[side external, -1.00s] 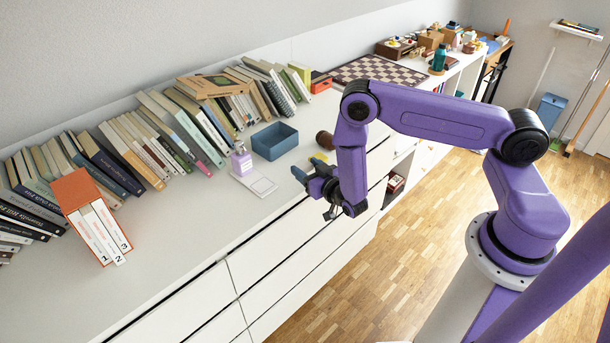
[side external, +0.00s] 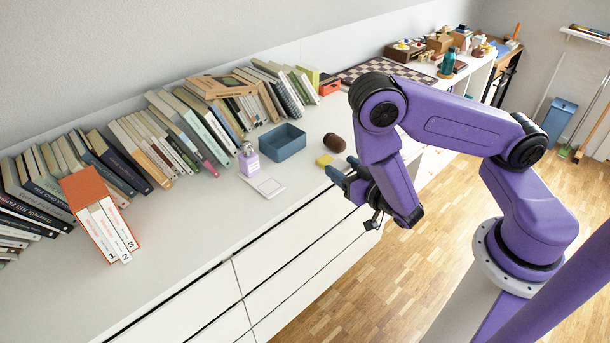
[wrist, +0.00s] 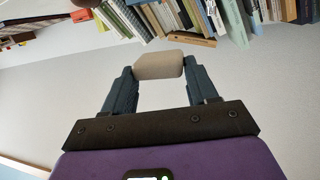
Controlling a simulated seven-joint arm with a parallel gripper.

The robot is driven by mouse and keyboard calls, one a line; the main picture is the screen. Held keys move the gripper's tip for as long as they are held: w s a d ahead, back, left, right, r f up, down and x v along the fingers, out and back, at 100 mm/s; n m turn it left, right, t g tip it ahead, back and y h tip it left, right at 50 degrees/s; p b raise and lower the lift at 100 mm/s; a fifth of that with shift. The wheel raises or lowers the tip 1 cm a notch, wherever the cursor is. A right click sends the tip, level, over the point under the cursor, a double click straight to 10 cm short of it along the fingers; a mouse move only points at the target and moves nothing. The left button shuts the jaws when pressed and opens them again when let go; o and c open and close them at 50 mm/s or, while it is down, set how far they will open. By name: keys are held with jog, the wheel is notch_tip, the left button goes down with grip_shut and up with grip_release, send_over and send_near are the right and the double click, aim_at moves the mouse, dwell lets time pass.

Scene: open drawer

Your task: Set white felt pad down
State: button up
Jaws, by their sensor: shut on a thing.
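My gripper (wrist: 159,68) is shut on a pale, off-white block with rounded edges (wrist: 158,65), which I take to be the white felt pad. The block sits between the fingertips in the wrist view. In the side external view my gripper (side external: 342,171) is at the front edge of the white cabinet top, just right of the yellow block. The held pad cannot be made out there. I cannot tell its exact height above the top.
On the cabinet top (side external: 205,222) stand a blue open box (side external: 282,142), a lilac bottle (side external: 249,161), a flat white card (side external: 267,187), a yellow block (side external: 324,160) and a brown rounded thing (side external: 335,143). Books (side external: 150,150) line the wall. The front left is bare beside an orange binder box (side external: 82,187).

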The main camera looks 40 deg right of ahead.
jog(key=w+a, duration=0.4)
jog(key=a, duration=0.2)
send_over(274, 191)
jog(key=d+f+v, duration=0.1)
jog(key=v, duration=0.3)
jog(key=f, duration=0.3)
jog(key=shift+s+d, duration=0.25)
jog(key=w+f, duration=0.3)
jog(key=f, duration=0.1)
jog(key=shift+w+a+f, duration=0.1)
jog(key=shift+w+a, duration=0.1)
jog(key=shift+a, duration=0.15)
jog(key=shift+w+f, duration=0.45)
jog(key=shift+f, duration=0.05)
jog(key=shift+a+f, duration=0.1)
jog(key=shift+f, duration=1.5)
jog(key=o, duration=1)
jog(key=shift+f, duration=0.1)
